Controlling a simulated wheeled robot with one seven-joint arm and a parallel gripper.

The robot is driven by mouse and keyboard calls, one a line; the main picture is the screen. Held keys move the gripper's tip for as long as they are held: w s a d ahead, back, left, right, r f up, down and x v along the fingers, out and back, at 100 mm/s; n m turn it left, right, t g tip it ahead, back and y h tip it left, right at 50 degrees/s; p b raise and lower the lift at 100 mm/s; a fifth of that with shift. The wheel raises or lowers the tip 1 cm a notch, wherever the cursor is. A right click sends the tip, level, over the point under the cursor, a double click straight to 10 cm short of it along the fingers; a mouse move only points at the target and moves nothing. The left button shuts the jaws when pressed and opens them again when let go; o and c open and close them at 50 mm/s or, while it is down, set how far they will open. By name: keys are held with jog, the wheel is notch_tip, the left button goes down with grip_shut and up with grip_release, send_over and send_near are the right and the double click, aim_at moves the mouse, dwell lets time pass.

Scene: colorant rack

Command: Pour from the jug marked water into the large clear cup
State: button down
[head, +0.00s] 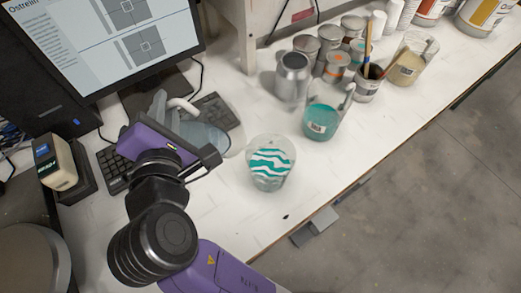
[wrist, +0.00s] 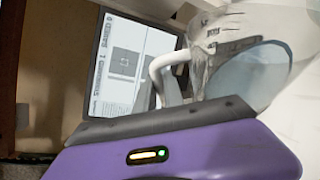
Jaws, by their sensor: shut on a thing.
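My gripper (head: 196,156) is shut on a clear jug (head: 208,136) with a pale handle, left of the large clear cup. The jug is tilted, and my gripper partly hides it. In the wrist view the jug (wrist: 248,72) fills the upper right, with measuring marks and a bluish area inside; no water label is readable. The large clear cup (head: 270,178) stands upright on the bench, with a teal and white wavy pattern on its side. The jug's right end is near the cup's left side. I cannot see any stream between them.
A clear jug with teal liquid (head: 321,122) stands behind the cup. A grey metal can (head: 292,76), several other tins and a beaker of beige liquid (head: 406,68) stand further back. A monitor (head: 100,40) and keyboard (head: 112,168) are at left. Bench in front of the cup is mostly clear.

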jog(key=shift+s+d+r+m+y+b, duration=0.15)
jog(key=shift+d+r+m+b, duration=0.25)
jog(key=shift+b, duration=0.2)
jog(key=shift+w+d+r+m+y+b, duration=0.15)
jog(key=shift+d+r+m+b, duration=0.1)
jog(key=shift+r+b, duration=0.3)
dwell(2.4)
jog(key=shift+a+p, duration=0.15)
jog(key=shift+p, duration=0.3)
jog(key=a+f+n+p, duration=0.2)
jog(key=p, duration=0.1)
jog(key=f+n+h+p, duration=0.1)
jog(key=f+p, duration=0.1)
jog(key=shift+w+a+f+g, duration=0.1)
jog(key=shift+w+a+g, duration=0.05)
jog(key=shift+a+g, duration=0.2)
jog(key=shift+a+f, duration=0.1)
jog(key=shift+f, duration=0.2)
jog(key=w+a+f+n+g+h, duration=0.1)
jog(key=a+f+n+h, duration=0.3)
jog(key=a+f+n, duration=0.45)
jog(key=shift+d+r+m, duration=0.3)
jog(key=shift+r+m, duration=0.25)
jog(key=shift+r, duration=0.4)
jog(key=shift+d+r+m, duration=0.25)
jog(key=shift+r+m, duration=0.3)
jog(key=shift+r, duration=0.4)
